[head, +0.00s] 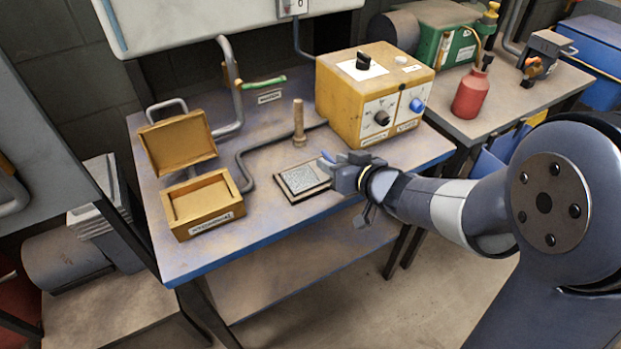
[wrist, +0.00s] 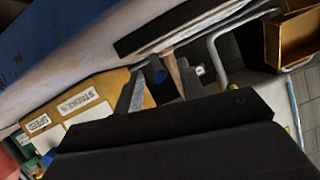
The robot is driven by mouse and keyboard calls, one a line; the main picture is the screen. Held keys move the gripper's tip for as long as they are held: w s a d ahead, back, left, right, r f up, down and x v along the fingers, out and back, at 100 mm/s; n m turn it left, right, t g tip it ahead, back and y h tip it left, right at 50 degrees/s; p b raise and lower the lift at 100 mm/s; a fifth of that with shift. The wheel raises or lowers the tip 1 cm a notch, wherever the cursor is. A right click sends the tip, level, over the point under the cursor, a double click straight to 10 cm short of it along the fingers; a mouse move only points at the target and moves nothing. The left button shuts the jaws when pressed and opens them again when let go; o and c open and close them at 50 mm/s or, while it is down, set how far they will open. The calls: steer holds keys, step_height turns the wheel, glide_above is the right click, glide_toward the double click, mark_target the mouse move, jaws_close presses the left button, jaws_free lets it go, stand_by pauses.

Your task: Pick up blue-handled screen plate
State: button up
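The screen plate (head: 302,180) lies flat on the workbench, a grey mesh square in a dark frame. A small blue part, apparently its handle (head: 327,156), shows at its right side beside my gripper (head: 346,178). In the wrist view, a dark slab with a grey strip, likely the plate (wrist: 195,28), crosses the top. My gripper's fingers (wrist: 158,88) stand apart there, with a small blue piece showing between them. Whether they touch it cannot be told. My gripper hides part of the plate's right side in the head view.
A yellow control box (head: 375,95) stands close behind my gripper. A wooden peg (head: 299,125) stands behind the plate. An open yellow box (head: 202,203) sits at the left. A bent pipe (head: 245,165) runs between them. The bench's blue front edge (head: 250,243) is near.

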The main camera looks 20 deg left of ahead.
steer(key=shift+w+a+f, duration=0.3)
steer(key=shift+w+a, duration=0.1)
steer(key=shift+a, duration=0.15)
steer(key=shift+c, duration=0.5)
jaws_close()
